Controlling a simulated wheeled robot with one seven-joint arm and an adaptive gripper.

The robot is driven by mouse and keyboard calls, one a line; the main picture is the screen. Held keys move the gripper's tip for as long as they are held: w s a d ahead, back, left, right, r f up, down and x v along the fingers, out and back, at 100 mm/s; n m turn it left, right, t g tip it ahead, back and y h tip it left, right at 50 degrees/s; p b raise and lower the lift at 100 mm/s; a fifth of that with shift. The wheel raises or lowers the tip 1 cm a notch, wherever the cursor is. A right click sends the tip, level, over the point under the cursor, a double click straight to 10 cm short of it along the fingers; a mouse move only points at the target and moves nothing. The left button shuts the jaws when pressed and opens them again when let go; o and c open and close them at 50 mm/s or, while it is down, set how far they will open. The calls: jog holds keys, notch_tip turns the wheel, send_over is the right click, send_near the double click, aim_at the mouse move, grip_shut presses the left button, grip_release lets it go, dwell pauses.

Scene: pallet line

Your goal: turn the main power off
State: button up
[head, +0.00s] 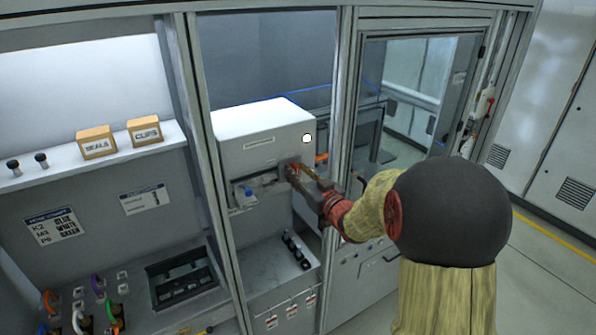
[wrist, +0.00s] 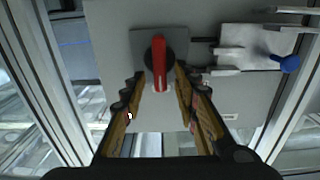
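The main power switch is a red rotary handle (wrist: 159,62) on a round black base over a grey square plate (wrist: 142,40). In the wrist view the handle stands upright in the picture. My gripper (wrist: 155,80) is open, with one finger on each side of the handle and a visible gap to both. I cannot tell how deep the tips reach. In the head view my gripper (head: 294,172) is at the front of the white cabinet box (head: 262,128), and the fingers largely hide the switch.
A blue-knobbed lever (head: 247,192) sits beside the switch; its blue knob shows in the wrist view (wrist: 289,64). Frame posts (head: 338,120) flank the opening. A shelf with SEALS (head: 96,142) and CLIPS (head: 145,131) boxes is at left, above a panel with coloured cables (head: 98,285).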

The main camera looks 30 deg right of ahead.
jog(key=shift+w, duration=0.15)
jog(key=shift+c, duration=1)
grip_shut()
